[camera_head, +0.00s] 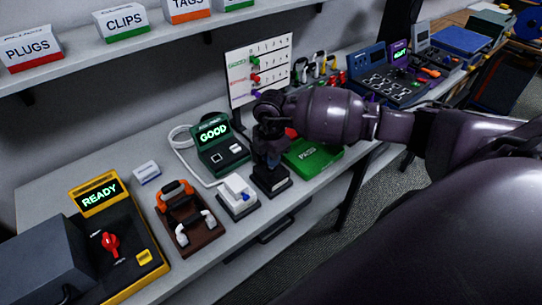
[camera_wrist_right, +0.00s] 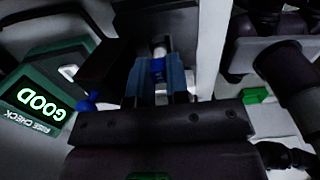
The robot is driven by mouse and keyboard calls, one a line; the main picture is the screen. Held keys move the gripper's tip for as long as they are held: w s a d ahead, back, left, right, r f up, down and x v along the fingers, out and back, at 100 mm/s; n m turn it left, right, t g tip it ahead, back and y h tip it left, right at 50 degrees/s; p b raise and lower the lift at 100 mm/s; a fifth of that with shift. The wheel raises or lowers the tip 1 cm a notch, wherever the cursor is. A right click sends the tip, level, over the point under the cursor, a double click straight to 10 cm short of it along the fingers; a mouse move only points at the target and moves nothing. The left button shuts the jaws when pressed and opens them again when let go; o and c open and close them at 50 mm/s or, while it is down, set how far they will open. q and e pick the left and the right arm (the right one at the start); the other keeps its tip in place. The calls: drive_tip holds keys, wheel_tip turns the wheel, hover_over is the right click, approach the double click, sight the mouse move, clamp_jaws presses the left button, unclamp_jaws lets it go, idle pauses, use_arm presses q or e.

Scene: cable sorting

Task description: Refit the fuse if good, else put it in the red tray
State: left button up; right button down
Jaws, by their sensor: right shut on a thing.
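My right gripper (camera_head: 270,172) points down at the middle of the bench, just right of the white cradle. In the right wrist view, the gripper (camera_wrist_right: 158,88) is shut on a fuse (camera_wrist_right: 157,68) with a blue band and a pale end. In the head view, the fuse is hidden by the gripper. The green fuse checker (camera_head: 221,152) shows GOOD, also in the right wrist view (camera_wrist_right: 48,100). The brown fuse holder (camera_head: 190,232) with pale clips and an orange handle stands at the left.
A white cradle (camera_head: 233,190) with a blue part stands before the checker. A yellow-and-black READY unit (camera_head: 118,245) is at the left front. A board (camera_head: 240,65) stands behind my arm.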

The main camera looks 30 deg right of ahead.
drive_tip(key=shift+f+b, duration=0.3)
drive_tip(key=shift+f, duration=0.6)
idle(1.6)
drive_tip(key=c, duration=1.1)
unclamp_jaws()
drive_tip(key=shift+o, duration=0.4)
drive_tip(key=shift+c, duration=0.2)
drive_tip(key=shift+o, duration=1.4)
drive_tip(key=shift+r, duration=0.1)
drive_tip(key=shift+w, duration=0.1)
drive_tip(key=shift+c, duration=0.4)
drive_tip(key=shift+r, duration=0.15)
